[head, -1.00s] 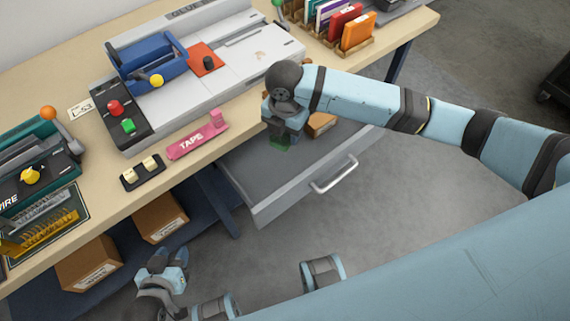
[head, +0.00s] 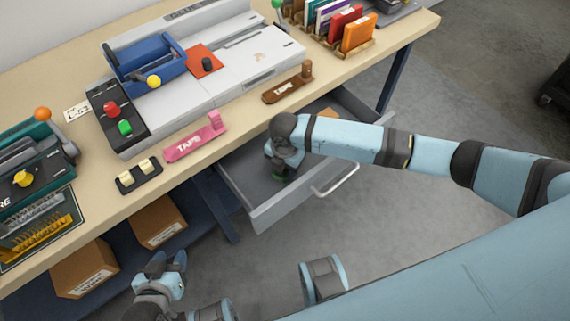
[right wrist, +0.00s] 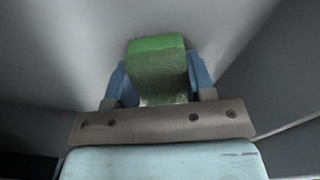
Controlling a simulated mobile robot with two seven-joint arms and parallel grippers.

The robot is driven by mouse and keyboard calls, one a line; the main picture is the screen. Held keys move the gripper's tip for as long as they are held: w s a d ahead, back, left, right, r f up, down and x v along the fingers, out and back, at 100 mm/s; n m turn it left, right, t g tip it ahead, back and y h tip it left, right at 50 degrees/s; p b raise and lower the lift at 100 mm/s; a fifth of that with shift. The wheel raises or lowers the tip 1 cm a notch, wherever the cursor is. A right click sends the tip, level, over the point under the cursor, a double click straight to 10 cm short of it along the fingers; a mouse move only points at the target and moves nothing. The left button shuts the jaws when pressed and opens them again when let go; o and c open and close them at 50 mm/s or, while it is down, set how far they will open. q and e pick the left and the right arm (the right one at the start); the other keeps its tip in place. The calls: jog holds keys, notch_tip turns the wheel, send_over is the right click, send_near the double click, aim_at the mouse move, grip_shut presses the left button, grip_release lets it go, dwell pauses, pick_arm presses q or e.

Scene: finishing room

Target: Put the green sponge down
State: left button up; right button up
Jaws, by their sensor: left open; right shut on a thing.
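The green sponge (right wrist: 158,68) is between the blue fingers of my right gripper (right wrist: 160,82) in the right wrist view. The right gripper is shut on it. In the head view the right gripper (head: 280,176) is over the open grey drawer (head: 252,205), inside its outline, and only a small green edge of the sponge (head: 279,180) shows below it. I cannot tell whether the sponge touches the drawer floor. My left gripper (head: 167,262) is open and empty at the lower left, over the floor away from the bench.
The drawer's handle (head: 337,180) faces the room. Cardboard boxes (head: 158,221) sit on the shelf below.

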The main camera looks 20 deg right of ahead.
pick_arm(q)
jog(key=shift+s, duration=0.1)
pick_arm(e)
jog(key=shift+f, duration=0.15)
jog(key=o, duration=0.7)
pick_arm(q)
jog(key=shift+d, duration=0.15)
pick_arm(e)
jog(key=shift+o, duration=0.7)
jog(key=shift+r, duration=0.45)
pick_arm(q)
jog(key=shift+a+r+p, duration=0.25)
jog(key=shift+p, duration=0.5)
pick_arm(e)
notch_tip(320, 180, up, 12)
jog(key=shift+f, duration=0.25)
